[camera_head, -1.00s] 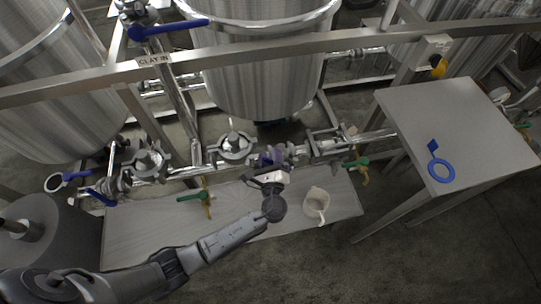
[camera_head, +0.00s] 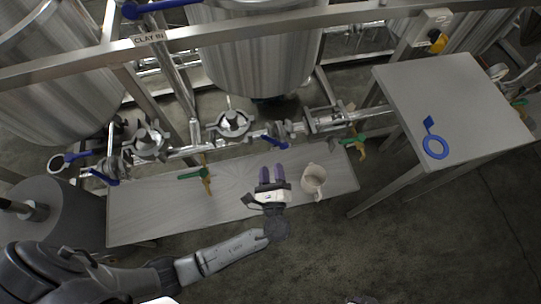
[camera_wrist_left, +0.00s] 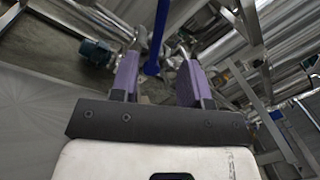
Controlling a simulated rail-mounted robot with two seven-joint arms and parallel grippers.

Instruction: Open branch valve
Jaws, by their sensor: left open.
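A valve with a blue lever handle (camera_head: 275,142) sits on the steel pipe line below the middle tank. Its handle slants to the pipe. My left gripper (camera_head: 271,174), with purple finger pads, is open and empty just in front of this valve, apart from it. In the left wrist view a blue handle (camera_wrist_left: 156,42) shows ahead, in the gap between the two purple fingers (camera_wrist_left: 158,82), with nothing gripped. The frames do not show which valve is the branch valve. My right gripper is not in view.
Other blue-handled valves (camera_head: 104,176) stand at the left. Green-handled valves hang at the front (camera_head: 194,174) and right (camera_head: 346,142). A beige jug (camera_head: 313,180) stands on the low bench (camera_head: 150,212), right of my gripper. A blue ring-ended tool (camera_head: 435,147) lies on the grey table (camera_head: 465,95).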

